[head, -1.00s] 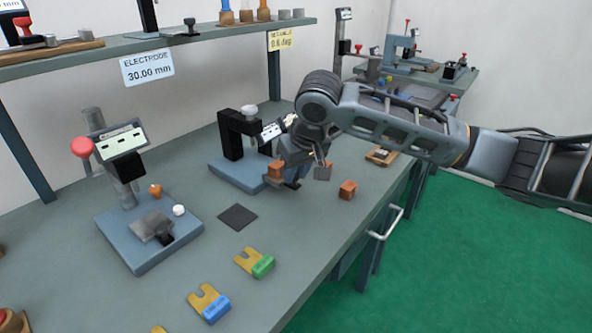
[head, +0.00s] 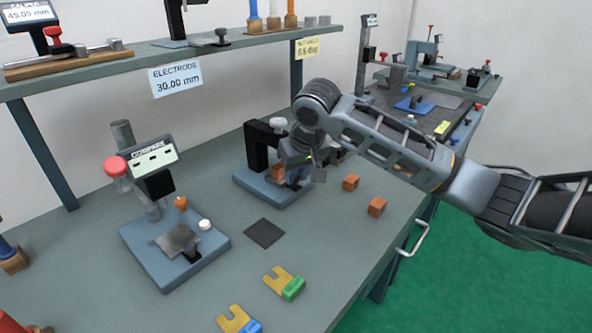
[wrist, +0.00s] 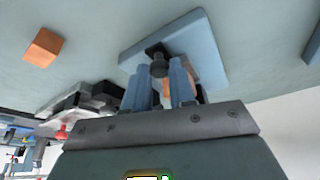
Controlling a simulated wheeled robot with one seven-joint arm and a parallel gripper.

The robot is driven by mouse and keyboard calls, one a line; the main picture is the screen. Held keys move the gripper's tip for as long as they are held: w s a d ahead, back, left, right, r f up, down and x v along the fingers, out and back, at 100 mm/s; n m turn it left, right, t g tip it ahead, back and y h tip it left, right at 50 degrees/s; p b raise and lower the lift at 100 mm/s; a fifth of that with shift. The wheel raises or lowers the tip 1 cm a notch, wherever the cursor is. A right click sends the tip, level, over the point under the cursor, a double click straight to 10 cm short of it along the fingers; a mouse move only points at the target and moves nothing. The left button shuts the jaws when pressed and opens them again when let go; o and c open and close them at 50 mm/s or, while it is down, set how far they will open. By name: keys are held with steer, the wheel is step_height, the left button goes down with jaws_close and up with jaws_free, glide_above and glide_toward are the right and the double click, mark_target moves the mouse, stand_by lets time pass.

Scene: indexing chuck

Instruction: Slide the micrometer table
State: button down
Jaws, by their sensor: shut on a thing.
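The micrometer stand has a blue base (head: 262,190) and a black arch (head: 256,152) and stands at mid-bench in the head view. My gripper (head: 298,174) is low over the right part of this base. In the wrist view my gripper (wrist: 160,70) is shut on a small dark knob (wrist: 158,66) above the light-blue base plate (wrist: 196,40). A copper block (head: 278,172) shows beside my gripper, over the base. The sliding table itself is mostly hidden by my gripper.
Two more copper blocks (head: 350,183) (head: 377,206) lie on the bench to the right. A comparator stand (head: 175,240) is at left, with a dark pad (head: 264,233) between. Forked gauges (head: 284,282) lie in front. A shelf (head: 150,58) runs behind.

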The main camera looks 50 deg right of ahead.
steer(key=shift+w, duration=0.15)
steer(key=c, duration=0.9)
jaws_free()
steer(key=shift+c, duration=0.2)
steer(key=v, duration=0.7)
steer(key=shift+r, duration=0.35)
steer(key=shift+s, duration=0.25)
